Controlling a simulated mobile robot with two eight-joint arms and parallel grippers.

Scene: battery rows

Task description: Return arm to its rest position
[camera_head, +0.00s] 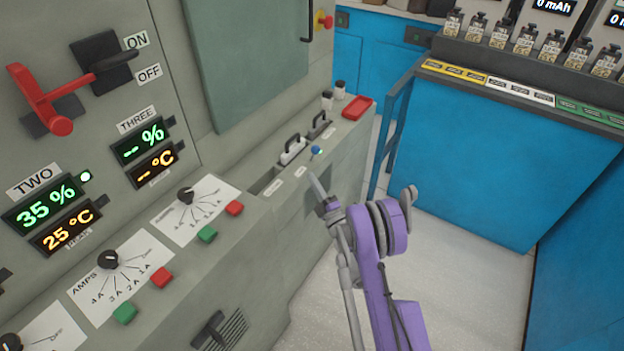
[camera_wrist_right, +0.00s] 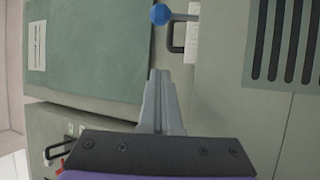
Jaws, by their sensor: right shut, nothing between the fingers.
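My right arm is purple and comes in from the bottom right of the head view. Its right gripper (camera_head: 316,186) is shut and empty, just in front of the grey cabinet's ledge. In the right wrist view the gripper's fingers (camera_wrist_right: 160,100) lie together with nothing between them. A blue ball knob (camera_head: 317,150) on a small lever is just beyond the fingertips in the head view. The knob also shows in the right wrist view (camera_wrist_right: 160,14), apart from the fingertips. My left gripper is not in view.
The grey cabinet (camera_head: 285,225) carries dials, green and red buttons, a red switch lever (camera_head: 45,105) and grey handles (camera_head: 292,150). A red tray (camera_head: 357,107) lies at the ledge's far end. A blue counter (camera_head: 490,160) with several batteries stands right. Pale floor (camera_head: 455,270) lies between.

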